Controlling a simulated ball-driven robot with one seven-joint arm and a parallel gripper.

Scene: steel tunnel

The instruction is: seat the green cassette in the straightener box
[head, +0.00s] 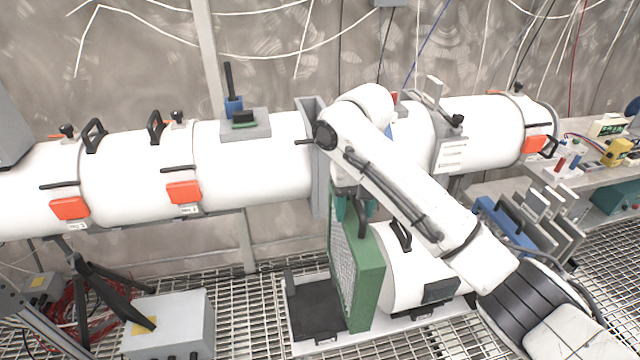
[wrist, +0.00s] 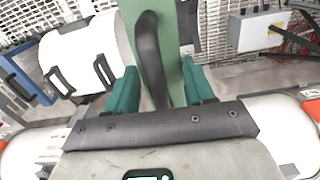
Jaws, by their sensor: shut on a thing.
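The green cassette (head: 367,285) is a tall, thin green frame with a pale mesh face. It stands upright in the head view, below and in front of the white tunnel. My gripper (head: 352,205) is shut on the black handle at its top. In the wrist view my gripper (wrist: 162,90) has teal pads on both sides of the dark handle (wrist: 150,55), with the green cassette (wrist: 171,50) behind it. I cannot tell whether its lower edge touches the tray. The grey flanged box (head: 311,155) in the tunnel line, apparently the straightener box, is partly hidden by my arm.
A pale tray with a dark mat (head: 315,308) lies under the cassette. A white cylinder (head: 415,265) with black handles lies right of it. A grey box (head: 170,325) and black tripod (head: 90,295) stand on the grating at left. Framed panels (head: 535,220) stand at right.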

